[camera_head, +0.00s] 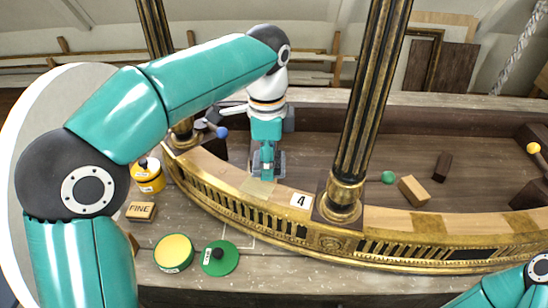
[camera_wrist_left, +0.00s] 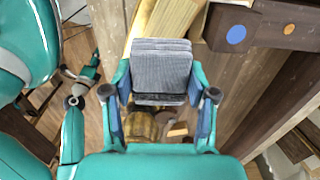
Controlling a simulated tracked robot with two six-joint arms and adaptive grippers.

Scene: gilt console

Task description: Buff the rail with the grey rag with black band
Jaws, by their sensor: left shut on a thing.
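My left gripper (camera_head: 268,172) reaches down to the gilt curved rail (camera_head: 225,180) from above, left of the number 4 card. In the left wrist view, my left gripper (camera_wrist_left: 160,98) is shut on the grey rag with black band (camera_wrist_left: 161,68). The rag is a ribbed grey pad with a dark strip along its lower edge, between the teal fingers. In the head view, the fingers hide much of it, and contact with the rail is unclear. Part of my right arm shows at the lower right; its gripper is out of the picture.
Fluted columns rise from the rail, one (camera_head: 368,95) right of my gripper. A yellow tin (camera_head: 148,176), a FINE block (camera_head: 141,211), a yellow-topped round tin (camera_head: 174,252) and a green lid (camera_head: 220,258) stand in front. A wooden block (camera_head: 413,191) and green ball (camera_head: 388,177) lie behind.

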